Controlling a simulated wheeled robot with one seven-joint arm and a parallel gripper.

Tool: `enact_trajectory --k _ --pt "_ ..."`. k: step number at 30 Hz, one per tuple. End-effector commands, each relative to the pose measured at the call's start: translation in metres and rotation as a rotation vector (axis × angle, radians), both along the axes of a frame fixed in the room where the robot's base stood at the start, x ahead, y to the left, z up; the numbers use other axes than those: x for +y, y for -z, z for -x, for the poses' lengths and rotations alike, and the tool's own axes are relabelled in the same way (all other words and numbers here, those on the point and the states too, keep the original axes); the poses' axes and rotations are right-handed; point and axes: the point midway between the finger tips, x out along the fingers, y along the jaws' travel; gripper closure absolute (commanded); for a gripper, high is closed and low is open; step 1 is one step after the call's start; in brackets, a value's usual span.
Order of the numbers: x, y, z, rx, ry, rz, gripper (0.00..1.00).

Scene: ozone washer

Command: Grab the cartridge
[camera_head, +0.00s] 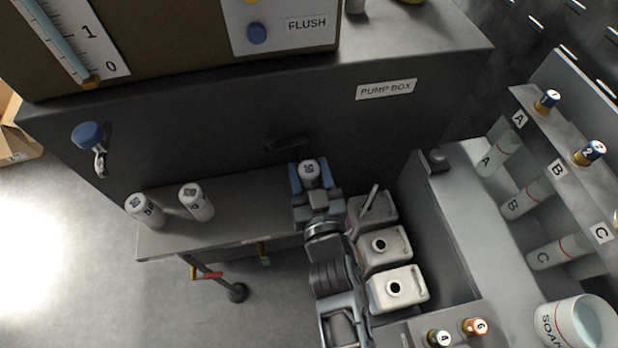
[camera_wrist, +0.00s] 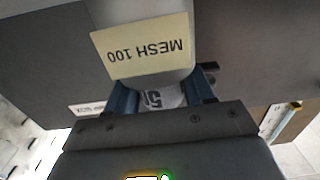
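Three white cartridges with dark numbers show in the head view. Two stand on the left of the grey shelf, one at the left end (camera_head: 146,211) and one beside it (camera_head: 196,202). The third cartridge (camera_head: 309,169) is between the blue fingers of my gripper (camera_head: 311,180), in front of the dark box. In the wrist view this cartridge (camera_wrist: 163,97) shows a "5" between the fingertips (camera_wrist: 162,92), with a finger close on each side. Whether both fingers press on it is not clear. The cartridge's lower part is hidden.
The pump box (camera_head: 220,130) rises behind the shelf (camera_head: 255,200). Pale canisters (camera_head: 412,287) stand close to the right of my arm. A "MESH 100" label (camera_wrist: 142,46) fills the upper wrist view. A rack of tubes (camera_head: 525,200) is at the right.

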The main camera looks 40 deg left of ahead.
Motion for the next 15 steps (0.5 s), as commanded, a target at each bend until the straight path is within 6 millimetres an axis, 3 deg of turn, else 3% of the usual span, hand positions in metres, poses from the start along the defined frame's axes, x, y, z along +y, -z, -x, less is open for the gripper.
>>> enact_trajectory --k 10,15 --pt "-0.0002 0.0001 0.0001 0.0 0.0 0.0 0.81" --pt "-0.0001 -0.0002 0.0001 -0.001 0.0 -0.001 0.83"
